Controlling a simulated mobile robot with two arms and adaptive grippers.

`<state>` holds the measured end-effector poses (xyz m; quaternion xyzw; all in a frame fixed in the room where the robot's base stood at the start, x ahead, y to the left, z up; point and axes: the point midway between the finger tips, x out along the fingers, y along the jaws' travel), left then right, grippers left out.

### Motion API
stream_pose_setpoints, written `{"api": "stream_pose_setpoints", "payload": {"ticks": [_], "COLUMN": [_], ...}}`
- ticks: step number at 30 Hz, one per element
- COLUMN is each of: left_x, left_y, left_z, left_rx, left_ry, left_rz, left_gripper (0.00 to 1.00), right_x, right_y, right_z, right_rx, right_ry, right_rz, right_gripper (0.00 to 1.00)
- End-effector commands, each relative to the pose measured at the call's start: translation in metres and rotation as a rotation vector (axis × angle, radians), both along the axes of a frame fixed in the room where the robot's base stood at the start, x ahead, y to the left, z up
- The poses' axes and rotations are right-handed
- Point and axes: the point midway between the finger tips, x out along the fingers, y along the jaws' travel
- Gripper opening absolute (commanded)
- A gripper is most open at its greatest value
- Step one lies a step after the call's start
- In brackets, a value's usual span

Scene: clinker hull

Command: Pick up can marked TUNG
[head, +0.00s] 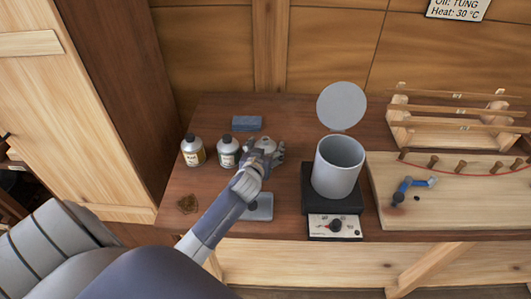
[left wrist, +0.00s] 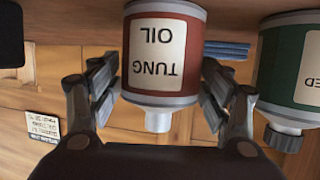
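The can marked TUNG OIL (left wrist: 162,55) has a red-brown label and shows upside down in the left wrist view. In the head view its pale top (head: 266,144) shows between the fingers of my left gripper (head: 264,153). In the left wrist view the fingers of my left gripper (left wrist: 158,95) are spread, one on each side of the can near its shoulder. Narrow gaps seem to show beside it; firm contact is not visible. The can stands on the wooden bench (head: 300,220). My right gripper is not in view.
A green-labelled can (head: 228,152) stands close beside, with another can (head: 193,151) farther left. A grey pot (head: 338,170) on a heater (head: 334,227) stands right. A wall sign (head: 458,8) reads Oil: TUNG, Heat: 30 °C.

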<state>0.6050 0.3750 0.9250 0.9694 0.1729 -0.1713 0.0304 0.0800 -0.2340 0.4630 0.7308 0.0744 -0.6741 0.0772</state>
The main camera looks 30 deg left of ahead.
Motion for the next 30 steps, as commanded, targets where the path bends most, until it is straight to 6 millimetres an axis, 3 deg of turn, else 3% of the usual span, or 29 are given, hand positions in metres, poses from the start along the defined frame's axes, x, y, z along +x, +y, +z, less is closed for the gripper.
{"api": "stream_pose_setpoints", "payload": {"ticks": [1, 5, 17, 25, 30], "left_x": [0.000, 0.000, 0.001, 0.001, -0.036], "left_y": [0.000, 0.000, 0.000, 0.000, -0.010], "left_z": [0.000, 0.000, 0.006, 0.039, 0.036], "left_rx": [0.000, 0.000, 0.001, 0.002, -0.002], "left_ry": [0.000, 0.001, -0.004, -0.011, -0.002], "left_rz": [0.000, 0.000, -0.001, 0.000, -0.001], "left_gripper": [0.50, 0.22, 0.22, 0.22, 0.22], "right_x": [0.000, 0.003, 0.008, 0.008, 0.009], "right_y": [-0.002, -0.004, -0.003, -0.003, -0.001], "right_z": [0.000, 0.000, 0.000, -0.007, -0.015], "right_rx": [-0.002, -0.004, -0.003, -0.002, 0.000], "right_ry": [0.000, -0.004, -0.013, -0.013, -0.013], "right_rz": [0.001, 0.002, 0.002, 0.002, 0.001], "right_gripper": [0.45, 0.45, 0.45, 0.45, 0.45]}}
